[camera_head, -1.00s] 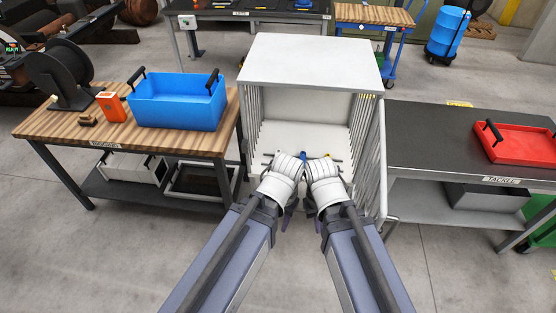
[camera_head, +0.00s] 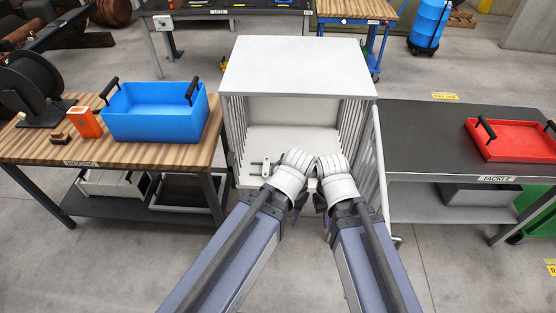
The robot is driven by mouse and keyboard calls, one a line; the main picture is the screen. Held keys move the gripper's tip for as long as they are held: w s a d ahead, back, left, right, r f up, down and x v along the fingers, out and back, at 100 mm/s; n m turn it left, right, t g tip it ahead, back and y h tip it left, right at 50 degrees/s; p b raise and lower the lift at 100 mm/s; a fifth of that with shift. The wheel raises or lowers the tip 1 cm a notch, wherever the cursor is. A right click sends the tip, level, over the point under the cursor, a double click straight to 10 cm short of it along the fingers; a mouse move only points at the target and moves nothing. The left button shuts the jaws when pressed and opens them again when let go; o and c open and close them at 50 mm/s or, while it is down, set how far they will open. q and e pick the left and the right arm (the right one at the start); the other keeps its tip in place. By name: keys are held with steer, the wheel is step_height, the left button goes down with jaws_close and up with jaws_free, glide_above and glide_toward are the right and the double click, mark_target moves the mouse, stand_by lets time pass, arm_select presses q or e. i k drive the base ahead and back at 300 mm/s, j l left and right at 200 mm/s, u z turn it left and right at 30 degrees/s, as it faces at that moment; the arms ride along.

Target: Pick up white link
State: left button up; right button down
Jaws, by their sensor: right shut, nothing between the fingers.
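A small pale piece with dark pins, which looks like the white link (camera_head: 258,169), lies on the floor of the white open-fronted cabinet (camera_head: 297,68), near its front left. It is small, and I cannot make out its full shape. My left gripper (camera_head: 297,207) is in front of the cabinet, to the right of and nearer than that piece; its fingers are mostly hidden by my wrist. My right gripper (camera_head: 324,208) is close beside the left one, shut and empty, further right of the pale piece.
A wooden bench on the left holds a blue tray (camera_head: 155,123), an orange box (camera_head: 86,122) and a black reel (camera_head: 35,88). A dark table (camera_head: 430,148) on the right bears a red tray (camera_head: 515,147). The cabinet's slatted sides and top enclose its inside.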

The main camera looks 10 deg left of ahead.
mark_target(266, 162)
steer(key=i+j+z, duration=0.25)
steer(key=j+z, duration=0.25)
steer(key=j, duration=0.2)
steer(key=i+j+z, duration=0.2)
steer(key=j, duration=0.2)
steer(key=k+j+z, duration=0.2)
steer(key=j, duration=0.15)
steer(key=j+z, duration=0.2)
steer(key=j, duration=0.2)
steer(key=k+j+z, duration=0.15)
steer(key=j, duration=0.2)
steer(key=k+j+z, duration=0.2)
steer(key=j, duration=0.1)
